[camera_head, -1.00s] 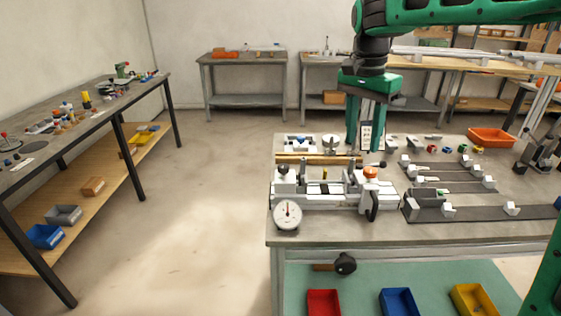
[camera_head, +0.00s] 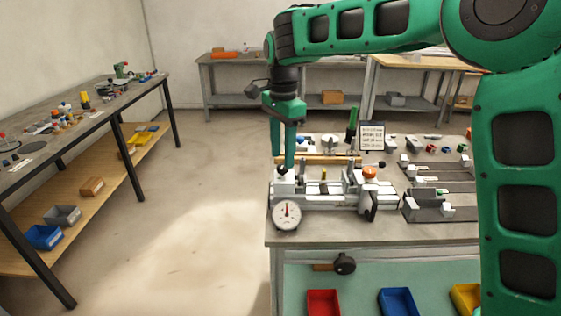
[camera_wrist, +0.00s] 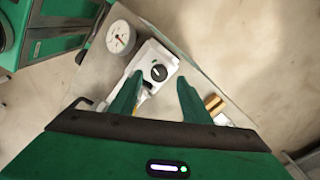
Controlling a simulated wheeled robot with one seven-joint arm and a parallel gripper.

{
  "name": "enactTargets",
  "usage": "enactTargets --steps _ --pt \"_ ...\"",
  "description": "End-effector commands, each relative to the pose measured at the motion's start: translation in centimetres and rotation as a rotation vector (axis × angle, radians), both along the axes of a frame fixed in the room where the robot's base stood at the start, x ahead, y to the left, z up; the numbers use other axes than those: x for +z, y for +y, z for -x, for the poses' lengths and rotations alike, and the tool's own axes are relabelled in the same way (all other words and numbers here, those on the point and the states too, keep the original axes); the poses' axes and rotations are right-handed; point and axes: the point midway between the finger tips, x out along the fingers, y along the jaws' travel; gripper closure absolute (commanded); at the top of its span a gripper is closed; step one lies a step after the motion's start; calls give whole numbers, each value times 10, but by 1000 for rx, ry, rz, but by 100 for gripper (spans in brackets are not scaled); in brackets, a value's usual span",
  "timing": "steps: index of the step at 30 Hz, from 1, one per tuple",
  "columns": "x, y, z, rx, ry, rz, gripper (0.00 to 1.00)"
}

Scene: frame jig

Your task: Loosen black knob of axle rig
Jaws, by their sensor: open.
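The axle rig (camera_head: 325,196) stands at the front left of the near workbench, a pale metal fixture. Its black knob (camera_wrist: 158,72) is round with a light mark across its top and sits on a white block at the rig's left end. In the head view the knob is small and partly hidden by my gripper (camera_head: 288,166). In the wrist view my gripper (camera_wrist: 161,80) is open and empty, its two green fingers pointing toward the knob, one on each side of the picture around it. I cannot tell how high the tips are above it.
A dial gauge (camera_head: 287,214) sits at the rig's front left, also seen in the wrist view (camera_wrist: 120,37). An orange-topped knob (camera_head: 369,172) and a black lever stand at its right end. A brass-coloured rod (camera_head: 318,160) lies behind, with a sign (camera_head: 371,137) further right.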

Motion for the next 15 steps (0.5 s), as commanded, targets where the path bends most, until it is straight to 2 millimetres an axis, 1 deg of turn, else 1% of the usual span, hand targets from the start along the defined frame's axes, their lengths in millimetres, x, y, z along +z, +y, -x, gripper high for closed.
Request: enactTargets --steps 1,6,10,15 --pt "-8 -1 1 0 3 1 57" --pt "-24 -1 0 1 1 0 57" --pt "-28 -1 0 0 0 0 57" --pt "-29 0 0 0 0 0 57"
